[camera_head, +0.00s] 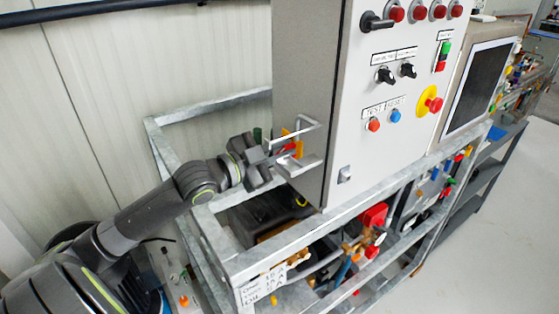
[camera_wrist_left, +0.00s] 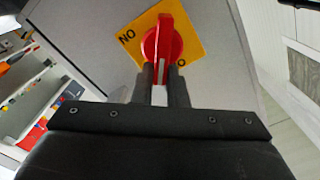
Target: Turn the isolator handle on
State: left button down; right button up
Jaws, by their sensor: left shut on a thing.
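The isolator handle (camera_wrist_left: 163,42) is a red rotary knob on a yellow plate (camera_wrist_left: 190,25), fixed to the side of the grey control cabinet. In the left wrist view its narrow grip with a white stripe points down between my fingers. Letters "NO" show at the plate's left and part of an "O" at its lower right. My left gripper (camera_wrist_left: 160,88) is shut on the handle. My right gripper is not in view.
The cabinet front (camera_head: 345,130) carries lamps, black switches and a red emergency button (camera_head: 433,102). A galvanised frame (camera_head: 240,262) stands below my left arm. A corrugated wall is behind.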

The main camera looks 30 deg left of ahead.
pick_arm(q)
jog(key=m+b, duration=0.2)
jog(key=f+m+b, duration=0.1)
jog(key=m+b, duration=0.1)
jog(key=b, duration=0.1)
jog(key=f+m+b, duration=0.1)
jog(key=m+b, duration=0.2)
jog(key=shift+s+d, duration=0.15)
jog(key=shift+d, duration=0.25)
jog(key=shift+f+m+b, duration=0.1)
jog(key=shift+m+b, duration=1.5)
jog(key=c, duration=1.5)
grip_release()
jog(key=shift+o, duration=0.3)
